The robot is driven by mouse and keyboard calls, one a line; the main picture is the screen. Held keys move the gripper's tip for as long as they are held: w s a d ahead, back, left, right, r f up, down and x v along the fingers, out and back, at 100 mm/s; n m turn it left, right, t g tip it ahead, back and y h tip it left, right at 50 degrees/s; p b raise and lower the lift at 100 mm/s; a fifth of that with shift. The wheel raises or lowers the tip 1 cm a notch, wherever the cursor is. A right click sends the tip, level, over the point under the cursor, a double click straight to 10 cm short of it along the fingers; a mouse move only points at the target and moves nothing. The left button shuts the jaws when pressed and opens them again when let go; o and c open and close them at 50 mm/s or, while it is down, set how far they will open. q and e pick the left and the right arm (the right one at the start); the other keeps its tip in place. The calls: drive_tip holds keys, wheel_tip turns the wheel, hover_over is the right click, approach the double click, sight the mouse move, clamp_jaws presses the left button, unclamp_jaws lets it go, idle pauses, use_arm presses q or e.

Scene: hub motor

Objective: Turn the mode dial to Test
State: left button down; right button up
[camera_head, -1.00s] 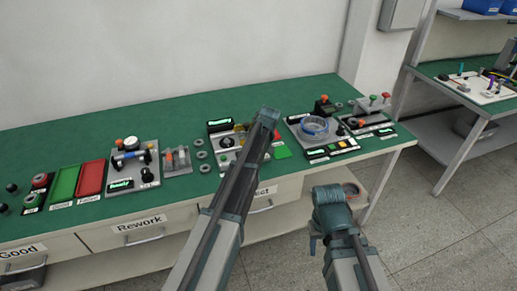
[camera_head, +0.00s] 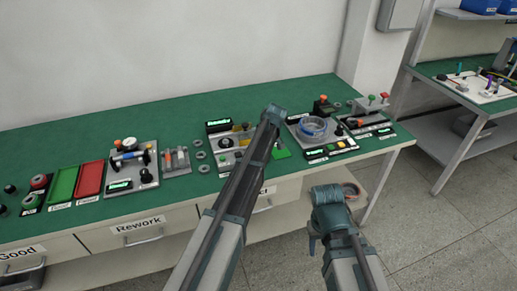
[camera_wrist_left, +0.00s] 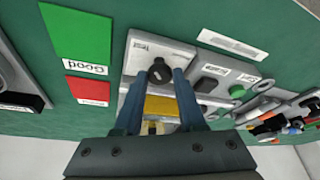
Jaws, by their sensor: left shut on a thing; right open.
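In the left wrist view a black mode dial (camera_wrist_left: 159,70) stands on a pale plate (camera_wrist_left: 172,53) with the printed word Test above it. My left gripper (camera_wrist_left: 161,80) has its two blue fingers on either side of the dial and is shut on it. Which way the dial points is hard to read. In the head view my left arm reaches over the bench and hides its own gripper and the dial. My right gripper (camera_head: 313,243) is open and hangs low in front of the bench, away from the dial; its fingers show poorly.
A green Good pad (camera_wrist_left: 82,36) and a red pad (camera_wrist_left: 88,90) lie beside the plate. A yellow block (camera_wrist_left: 161,106) sits between my left fingers. In the head view, other fixtures line the green bench (camera_head: 130,112); its back strip is clear.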

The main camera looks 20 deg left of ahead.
use_arm(q)
drive_tip(key=c, duration=0.5)
unclamp_jaws()
drive_tip(key=shift+r, duration=0.15)
drive_tip(key=p+v, duration=1.2)
drive_tip(key=v, duration=0.1)
drive_tip(key=shift+r+p, duration=0.3)
drive_tip(key=shift+p, duration=0.05)
drive_tip(key=shift+s, duration=0.15)
drive_tip(key=s+d+m+g+h, duration=0.1)
drive_tip(key=s+d+m, duration=0.3)
drive_tip(key=s, duration=0.7)
drive_tip(key=s+d+f+m+h, duration=0.1)
drive_tip(key=s+d+m, duration=0.3)
drive_tip(key=s, duration=0.7)
drive_tip(key=s+d+m+g, duration=0.1)
drive_tip(key=s+d+m, duration=0.3)
drive_tip(key=s+m, duration=0.3)
drive_tip(key=s, duration=0.4)
drive_tip(key=shift+f+g+h, duration=0.3)
drive_tip(key=shift+h, duration=0.1)
